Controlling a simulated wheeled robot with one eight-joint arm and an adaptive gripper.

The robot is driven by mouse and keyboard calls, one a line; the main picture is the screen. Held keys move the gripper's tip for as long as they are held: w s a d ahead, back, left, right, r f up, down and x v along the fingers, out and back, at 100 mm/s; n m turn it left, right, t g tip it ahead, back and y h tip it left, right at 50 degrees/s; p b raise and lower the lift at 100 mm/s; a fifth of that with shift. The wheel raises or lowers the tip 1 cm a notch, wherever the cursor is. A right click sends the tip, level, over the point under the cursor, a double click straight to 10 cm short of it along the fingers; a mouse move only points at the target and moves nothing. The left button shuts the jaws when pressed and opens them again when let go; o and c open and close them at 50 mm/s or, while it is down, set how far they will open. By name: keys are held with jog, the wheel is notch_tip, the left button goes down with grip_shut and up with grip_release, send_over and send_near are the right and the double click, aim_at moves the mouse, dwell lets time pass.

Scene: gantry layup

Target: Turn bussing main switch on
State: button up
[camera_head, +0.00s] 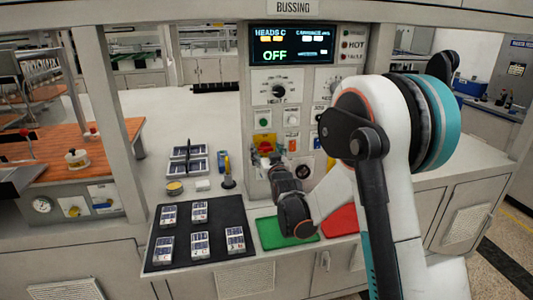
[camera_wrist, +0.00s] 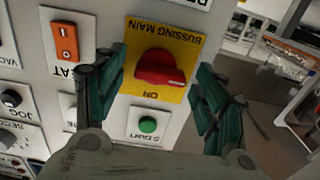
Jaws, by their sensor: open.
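The bussing main switch is a red rotary knob (camera_wrist: 158,68) on a yellow plate (camera_wrist: 135,38) in the wrist view. Its lettering appears upside down, with "ON" at the plate's lower edge in the picture. A pale mark on the knob points to the right and slightly down. The knob also shows small in the head view (camera_head: 265,147) on the panel's front. My gripper (camera_wrist: 162,62) is open, with one green-padded finger on each side of the knob. I see gaps between fingers and knob, and cannot tell the depth. The display (camera_head: 291,45) reads "OFF".
A green button (camera_wrist: 148,125) and an orange switch (camera_wrist: 66,42) sit close to the knob. Below the panel, a black mat (camera_head: 200,250) holds several small packs. Green (camera_head: 270,236) and red (camera_head: 340,222) pads lie on the counter. A yellow-handled item (camera_head: 228,178) stands left of my gripper.

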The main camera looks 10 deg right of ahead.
jog(key=shift+c, duration=0.2)
jog(key=c, duration=1)
jog(key=shift+m, duration=0.4)
jog(key=m+b, duration=0.1)
jog(key=m, duration=0.3)
jog(key=m+b, duration=0.1)
jog(key=m, duration=0.3)
jog(key=shift+d+m, duration=0.1)
jog(key=shift+m, duration=0.2)
jog(key=m+b, duration=0.1)
jog(key=m, duration=0.3)
jog(key=shift+d+r, duration=0.1)
jog(key=m, duration=0.4)
jog(key=shift+m, duration=0.4)
